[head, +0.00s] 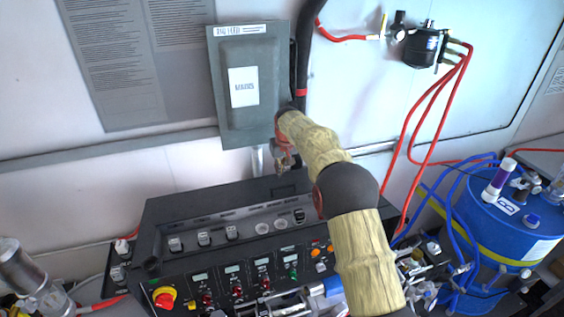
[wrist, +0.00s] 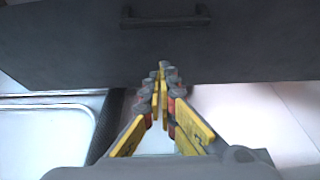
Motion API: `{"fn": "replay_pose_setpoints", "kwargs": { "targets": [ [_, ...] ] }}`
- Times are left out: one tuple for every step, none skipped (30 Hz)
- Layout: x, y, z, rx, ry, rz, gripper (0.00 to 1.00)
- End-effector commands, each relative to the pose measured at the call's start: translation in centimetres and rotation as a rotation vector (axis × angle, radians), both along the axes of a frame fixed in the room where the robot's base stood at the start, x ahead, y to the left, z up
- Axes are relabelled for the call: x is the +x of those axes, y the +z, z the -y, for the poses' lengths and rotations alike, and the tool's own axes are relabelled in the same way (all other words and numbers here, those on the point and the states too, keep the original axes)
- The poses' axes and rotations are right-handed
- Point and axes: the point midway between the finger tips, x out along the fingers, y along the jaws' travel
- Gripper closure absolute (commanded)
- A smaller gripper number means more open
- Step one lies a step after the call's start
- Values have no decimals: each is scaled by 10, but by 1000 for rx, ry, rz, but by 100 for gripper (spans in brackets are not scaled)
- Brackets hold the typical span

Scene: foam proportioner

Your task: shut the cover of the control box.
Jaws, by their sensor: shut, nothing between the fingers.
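The grey control box (head: 262,56), with a white "MAINS" label on its front, hangs on the wall in the head view. Its cover looks flat over the front; I cannot tell whether it is fully shut. In the wrist view a dark grey panel with a bar handle (wrist: 165,20) fills the top, likely part of this box. My gripper (head: 284,162) is by the box's lower right corner, partly hidden by my arm. In the wrist view its fingers (wrist: 163,75) are together and empty, their tips at the panel's lower edge; contact is unclear.
A black console (head: 180,212) with switches and knobs stands below the box. A black pipe (head: 301,65) runs beside the box's right side. Red hoses (head: 432,110) and a blue tank (head: 500,235) are at the right.

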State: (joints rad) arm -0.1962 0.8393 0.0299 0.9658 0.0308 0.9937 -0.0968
Motion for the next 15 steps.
{"fn": "replay_pose_setpoints", "kwargs": {
  "targets": [
    [2, -7, -1, -1, 0, -3, 100],
    [3, -11, -1, -1, 0, -3, 100],
    [5, -16, -2, -1, 0, -2, 100],
    [6, -20, -2, -1, 0, -2, 100],
    [7, -24, -2, -1, 0, -2, 100],
    [2, -17, -1, 1, 0, 2, 100],
    [-1, -17, 0, 0, 0, 1, 100],
    [-3, -17, 1, 0, 0, 1, 100],
    [-7, -16, 2, 0, 0, 0, 100],
    [-10, -16, 3, 0, 0, 0, 100],
    [-12, -16, 4, 0, 0, 0, 100],
    [-16, -15, 5, 0, 0, 0, 100],
    [-18, -15, 5, 0, 0, 0, 100],
    [-21, -15, 6, 0, 0, -1, 100],
    [-23, -14, 7, 0, 0, -1, 100]
  ]
}}
